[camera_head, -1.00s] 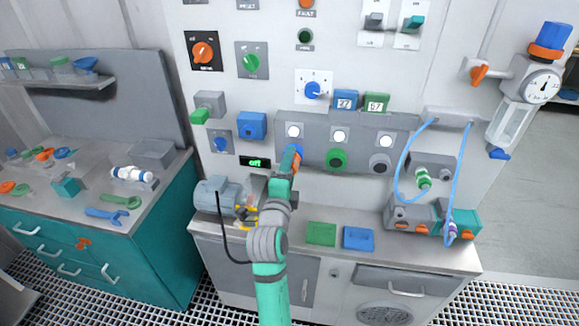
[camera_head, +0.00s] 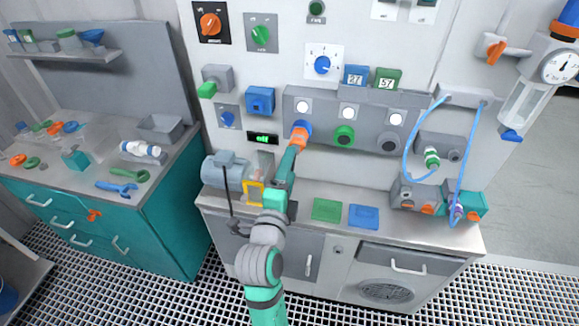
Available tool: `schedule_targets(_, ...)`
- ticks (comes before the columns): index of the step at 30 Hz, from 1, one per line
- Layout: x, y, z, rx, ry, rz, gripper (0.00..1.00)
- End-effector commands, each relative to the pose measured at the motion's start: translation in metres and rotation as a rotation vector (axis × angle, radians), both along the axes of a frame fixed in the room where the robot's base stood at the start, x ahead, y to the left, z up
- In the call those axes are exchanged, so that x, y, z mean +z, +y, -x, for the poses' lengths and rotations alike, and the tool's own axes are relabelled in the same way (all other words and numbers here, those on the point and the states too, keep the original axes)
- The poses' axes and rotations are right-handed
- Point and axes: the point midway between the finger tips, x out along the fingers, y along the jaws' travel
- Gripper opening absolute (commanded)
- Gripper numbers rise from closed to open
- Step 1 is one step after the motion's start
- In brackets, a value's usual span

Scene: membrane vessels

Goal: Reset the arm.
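My teal and grey arm reaches up from the bottom of the head view over the workbench to the wall panel. My gripper (camera_head: 294,149) is at the arm's far end, just below the leftmost, blue round fitting (camera_head: 305,126) on the grey panel strip. An orange piece (camera_head: 299,133) shows at the tip, overlapping that fitting. I cannot tell whether it touches it, or whether it belongs to the gripper or to something held. The fingers are too small and hidden to tell if they are open or shut.
A grey motor (camera_head: 225,169) and yellow frame (camera_head: 254,193) stand left of the arm. Green (camera_head: 327,209) and blue (camera_head: 363,216) pads lie to its right. Green (camera_head: 344,136) and dark (camera_head: 389,143) fittings line the panel. Blue hoses (camera_head: 473,150) loop at right.

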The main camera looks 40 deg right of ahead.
Motion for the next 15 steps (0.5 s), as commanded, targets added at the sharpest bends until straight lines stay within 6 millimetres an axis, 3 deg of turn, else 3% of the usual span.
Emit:
schedule_targets(11, -0.001, 0.0, 0.0, 0.001, 0.002, 0.001, 0.6)
schedule_targets(15, -0.015, 0.011, -0.001, 0.032, 0.047, 0.029, 0.6)
